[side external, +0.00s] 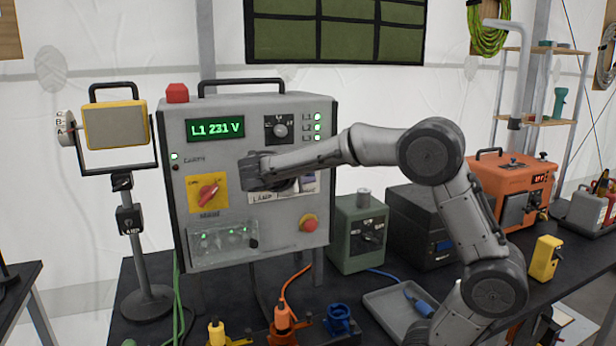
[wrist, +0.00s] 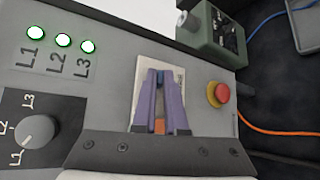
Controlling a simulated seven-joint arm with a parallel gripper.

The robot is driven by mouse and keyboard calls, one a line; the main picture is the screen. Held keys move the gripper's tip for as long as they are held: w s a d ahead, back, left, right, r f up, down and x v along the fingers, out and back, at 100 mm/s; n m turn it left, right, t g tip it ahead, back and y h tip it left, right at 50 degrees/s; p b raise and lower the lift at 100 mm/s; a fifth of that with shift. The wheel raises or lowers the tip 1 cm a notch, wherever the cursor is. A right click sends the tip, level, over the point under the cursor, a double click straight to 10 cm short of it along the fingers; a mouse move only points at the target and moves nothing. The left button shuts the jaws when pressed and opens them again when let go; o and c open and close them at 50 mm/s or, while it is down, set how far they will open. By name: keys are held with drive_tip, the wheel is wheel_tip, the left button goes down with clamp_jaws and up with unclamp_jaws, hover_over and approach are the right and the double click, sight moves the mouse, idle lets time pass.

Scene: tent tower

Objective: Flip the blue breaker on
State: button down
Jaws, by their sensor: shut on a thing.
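The breaker plate (side external: 311,190) is a pale plate on the grey control panel, with "LAMP" lettering below my gripper; my gripper covers most of it. A small blue-purple part (side external: 308,177) shows at its right end. My gripper (side external: 272,180) is up against the panel front. In the wrist view, two purple-blue prongs (wrist: 160,88) lean together over the plate (wrist: 147,67), with an orange patch (wrist: 159,127) between them. My gripper is shut on a small part at the plate. The blue breaker's lever position cannot be made out.
Near my gripper are the red stop button (side external: 308,223), a rotary selector (side external: 280,129), a red switch on yellow (side external: 208,191) and a clear-covered box (side external: 223,242). The display (side external: 215,128) reads L1 231 V. A green box (side external: 358,235) stands right of the panel.

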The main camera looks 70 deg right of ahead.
drive_tip(key=c, duration=1.2)
unclamp_jaws()
drive_tip(key=shift+c, duration=0.2)
drive_tip(key=shift+a, duration=0.1)
drive_tip(key=v, duration=1.3)
drive_tip(key=shift+a, duration=0.3)
drive_tip(key=shift+r, duration=0.1)
drive_tip(key=s+d+r+m+y, duration=0.1)
drive_tip(key=s+d+r+m, duration=0.15)
drive_tip(key=s, duration=0.25)
drive_tip(key=s+f+t+y, duration=0.1)
drive_tip(key=s+f+y, duration=0.4)
drive_tip(key=s+f, duration=0.25)
drive_tip(key=s+a+f+t+y, duration=0.2)
drive_tip(key=a+f+t+y, duration=0.3)
drive_tip(key=a, duration=0.9)
wheel_tip(320, 180, down, 6)
drive_tip(key=y, duration=0.3)
drive_tip(key=shift+s+a+r+m, duration=0.15)
drive_tip(key=shift+s+a+m, duration=0.15)
drive_tip(key=shift+s+m, duration=0.05)
